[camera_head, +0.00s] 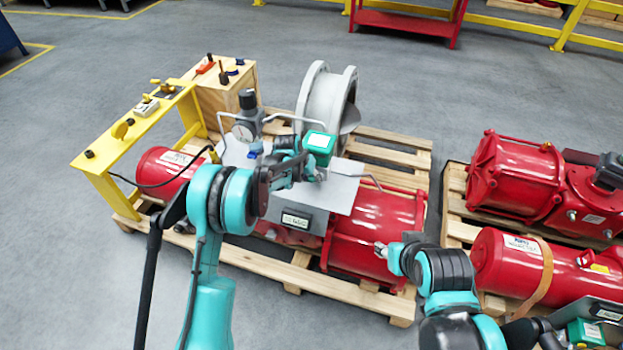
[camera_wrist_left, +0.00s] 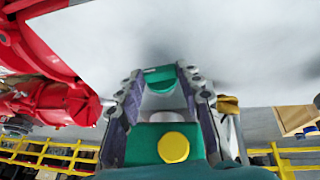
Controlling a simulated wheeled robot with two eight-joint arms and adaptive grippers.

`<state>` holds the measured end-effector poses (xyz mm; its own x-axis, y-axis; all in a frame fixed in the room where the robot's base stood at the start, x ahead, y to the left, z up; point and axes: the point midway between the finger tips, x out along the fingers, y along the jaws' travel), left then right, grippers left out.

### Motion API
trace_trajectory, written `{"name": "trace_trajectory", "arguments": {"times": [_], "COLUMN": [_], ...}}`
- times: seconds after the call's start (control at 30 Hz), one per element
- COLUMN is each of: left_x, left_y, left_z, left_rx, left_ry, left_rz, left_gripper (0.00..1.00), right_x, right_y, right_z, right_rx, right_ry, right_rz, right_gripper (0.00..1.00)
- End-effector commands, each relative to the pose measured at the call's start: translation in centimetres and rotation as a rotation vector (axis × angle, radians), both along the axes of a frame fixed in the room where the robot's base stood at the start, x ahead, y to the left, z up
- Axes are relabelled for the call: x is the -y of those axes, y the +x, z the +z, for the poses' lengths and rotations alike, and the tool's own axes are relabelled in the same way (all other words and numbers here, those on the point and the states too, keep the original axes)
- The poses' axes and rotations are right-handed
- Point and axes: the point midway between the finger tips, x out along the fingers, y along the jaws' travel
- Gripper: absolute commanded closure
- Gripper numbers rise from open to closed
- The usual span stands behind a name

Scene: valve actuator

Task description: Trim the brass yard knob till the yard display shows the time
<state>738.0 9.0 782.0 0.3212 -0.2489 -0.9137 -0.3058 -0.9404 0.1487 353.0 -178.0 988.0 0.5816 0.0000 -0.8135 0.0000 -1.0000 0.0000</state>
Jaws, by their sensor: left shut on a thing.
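My left gripper (camera_head: 300,168) is over the grey metal plate (camera_head: 343,192) of the near unit, beside a green box (camera_head: 319,143). In the left wrist view its fingers (camera_wrist_left: 163,92) close around a green part (camera_wrist_left: 160,76). A flat yellow disc (camera_wrist_left: 174,147) sits on green nearer the camera; I cannot tell if it is the brass knob. A brass-coloured piece (camera_wrist_left: 228,104) shows outside the right finger. A grey box with a small display (camera_head: 297,220) faces front below the plate; its digits are too small to read. My right gripper (camera_head: 382,251) is by the red cylinder, its jaws unclear.
A yellow stand (camera_head: 110,145) with several small knobs and a wooden crate (camera_head: 222,98) are at left. A grey flanged ring (camera_head: 325,98) stands behind the plate. Red actuators (camera_head: 515,172) fill the right pallet. Thin bent handles rise around the plate.

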Motion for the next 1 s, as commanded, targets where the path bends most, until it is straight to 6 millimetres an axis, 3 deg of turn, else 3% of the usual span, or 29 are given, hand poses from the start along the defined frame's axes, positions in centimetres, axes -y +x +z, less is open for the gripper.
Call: {"name": "trace_trajectory", "arguments": {"times": [0.5,1.0], "left_x": [-1.0,-1.2], "left_y": [0.4,0.4], "left_z": [-0.5,-0.5], "left_rx": [-0.109,-0.145], "left_ry": [-0.343,-0.449], "left_rz": [0.003,0.001], "left_gripper": [0.93,0.93], "right_x": [0.0,0.0], "right_y": [0.0,0.0], "right_z": [-1.8,-2.4], "right_rx": [0.0,0.0], "right_ry": [0.0,0.0], "right_rz": [0.0,0.0], "right_gripper": [0.6,0.6]}}
